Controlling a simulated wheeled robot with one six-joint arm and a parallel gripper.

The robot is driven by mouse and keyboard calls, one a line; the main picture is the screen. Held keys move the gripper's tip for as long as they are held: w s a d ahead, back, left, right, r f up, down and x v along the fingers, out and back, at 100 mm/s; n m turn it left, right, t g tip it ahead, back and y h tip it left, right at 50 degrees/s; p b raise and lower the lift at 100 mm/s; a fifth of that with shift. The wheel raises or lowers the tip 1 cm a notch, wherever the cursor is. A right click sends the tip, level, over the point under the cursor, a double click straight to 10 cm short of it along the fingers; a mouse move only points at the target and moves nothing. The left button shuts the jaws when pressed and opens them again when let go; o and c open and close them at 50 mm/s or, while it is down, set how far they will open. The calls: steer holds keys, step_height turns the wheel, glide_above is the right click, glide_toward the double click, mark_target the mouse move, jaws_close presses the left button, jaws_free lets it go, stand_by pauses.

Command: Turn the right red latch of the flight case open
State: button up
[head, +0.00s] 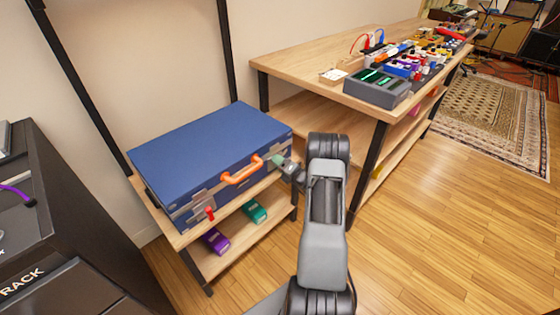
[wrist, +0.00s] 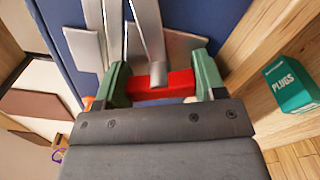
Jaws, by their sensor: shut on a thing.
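The blue flight case (head: 210,150) lies closed on a wooden shelf, with an orange handle (head: 243,171) on its front. Its left red latch (head: 210,213) shows near the front left corner. My gripper (head: 282,161) is at the right end of the case front and hides the right latch in the head view. In the wrist view, the right red latch (wrist: 168,82) lies crosswise between my two green fingers (wrist: 163,84), against silver metal plates. My gripper is shut on this latch.
A green box marked PLUGS (wrist: 290,82) and a purple box (head: 215,240) are on the lower shelf (head: 232,252). A wooden table (head: 320,62) with pedals stands behind and to the right. A black rack (head: 70,235) stands at left.

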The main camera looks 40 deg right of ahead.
steer(key=shift+f+m+p, duration=0.1)
steer(key=shift+m+p, duration=0.8)
steer(key=shift+m, duration=1.3)
steer(key=o, duration=0.9)
steer(key=shift+s+f, duration=0.1)
steer(key=shift+s, duration=0.05)
